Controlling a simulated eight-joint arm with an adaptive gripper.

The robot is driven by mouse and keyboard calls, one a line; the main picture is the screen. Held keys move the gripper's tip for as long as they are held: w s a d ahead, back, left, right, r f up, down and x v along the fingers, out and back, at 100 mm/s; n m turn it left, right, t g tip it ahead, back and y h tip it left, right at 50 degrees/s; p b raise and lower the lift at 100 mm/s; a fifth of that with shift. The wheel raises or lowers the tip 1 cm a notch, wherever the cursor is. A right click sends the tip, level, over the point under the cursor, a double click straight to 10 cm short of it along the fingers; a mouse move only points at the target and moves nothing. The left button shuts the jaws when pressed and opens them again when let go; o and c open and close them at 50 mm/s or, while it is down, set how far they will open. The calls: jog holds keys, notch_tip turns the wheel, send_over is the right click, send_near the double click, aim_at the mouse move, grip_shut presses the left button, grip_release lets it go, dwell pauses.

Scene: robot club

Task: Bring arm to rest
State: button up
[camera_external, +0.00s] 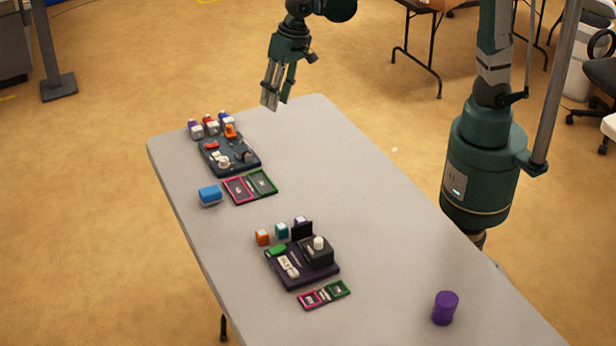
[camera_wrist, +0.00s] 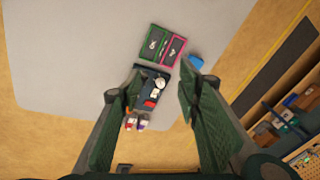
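My gripper (camera_external: 276,102) hangs above the far end of the grey table (camera_external: 370,190), pointing down and well clear of the things on it. In the wrist view its two green fingers (camera_wrist: 162,84) stand apart with nothing held between them. Below it, a dark board (camera_external: 245,168) with small parts lies on the table. This board (camera_wrist: 148,98) also shows between the fingers in the wrist view, partly hidden by the left finger.
A pink and green tray (camera_external: 250,199) and a blue block (camera_external: 210,195) lie near the board. A second dark board (camera_external: 283,272), a smaller tray (camera_external: 324,306) and a purple cylinder (camera_external: 445,308) are nearer the camera. Much of the table's right side is bare.

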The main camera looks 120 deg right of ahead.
jog(key=s+a+r+n+t, duration=0.1)
jog(key=s+a+r+n, duration=0.15)
jog(key=s+a, duration=0.4)
jog(key=s+a+r+n+t, duration=0.1)
jog(key=s+a+n, duration=0.3)
jog(key=s, duration=0.5)
jog(key=s+a+f+n+t, duration=0.1)
jog(key=s+a+f+n, duration=0.1)
jog(key=s, duration=0.5)
jog(key=s+a+f+n+t, duration=0.1)
jog(key=s+a+f+n, duration=0.1)
jog(key=s+a+n, duration=0.2)
jog(key=s+n, duration=0.1)
jog(key=s, duration=0.2)
jog(key=shift+s+f+y, duration=0.25)
jog(key=shift+s+y, duration=0.05)
jog(key=shift+s, duration=0.05)
dwell(0.9)
